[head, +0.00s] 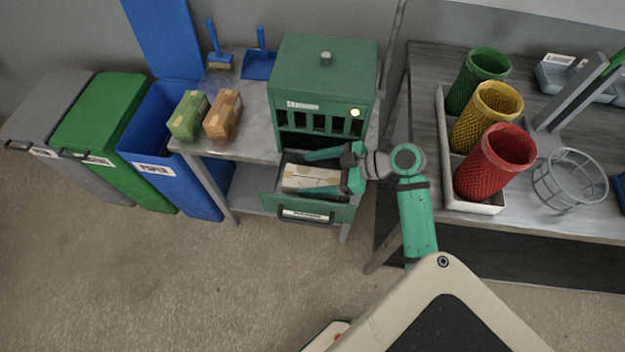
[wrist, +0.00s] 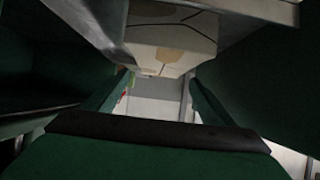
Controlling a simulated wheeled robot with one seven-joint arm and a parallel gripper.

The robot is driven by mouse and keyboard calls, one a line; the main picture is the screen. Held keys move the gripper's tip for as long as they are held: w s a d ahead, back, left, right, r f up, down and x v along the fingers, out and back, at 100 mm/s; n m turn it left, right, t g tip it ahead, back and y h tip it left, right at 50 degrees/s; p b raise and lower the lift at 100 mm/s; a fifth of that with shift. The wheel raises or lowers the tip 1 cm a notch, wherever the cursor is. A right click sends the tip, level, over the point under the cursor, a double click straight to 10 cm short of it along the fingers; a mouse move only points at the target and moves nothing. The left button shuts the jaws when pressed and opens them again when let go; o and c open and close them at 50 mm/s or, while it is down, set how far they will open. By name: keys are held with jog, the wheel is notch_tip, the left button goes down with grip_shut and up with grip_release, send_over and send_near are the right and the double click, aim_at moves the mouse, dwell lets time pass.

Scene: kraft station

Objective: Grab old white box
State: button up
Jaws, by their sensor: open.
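The old white box (head: 310,178) lies in the open drawer (head: 340,212) of the green cabinet; it is off-white with tan patches and dark lines. My gripper (head: 302,174) is open, its two green fingers reaching leftward over the drawer, one on the far side of the box and one toward its near side. In the wrist view the box (wrist: 168,42) shows at the top centre, beyond the gap between my fingers (wrist: 155,90). Whether the fingers touch the box I cannot tell.
The green cabinet (head: 325,70) rises directly behind the drawer. A green box (head: 188,115) and an orange-brown box (head: 223,115) stand on the metal table to the left. The blue bin (head: 165,165) is left of the table. Red, yellow and green baskets (head: 495,165) stand at right.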

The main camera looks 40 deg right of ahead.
jog(key=c, duration=1.3)
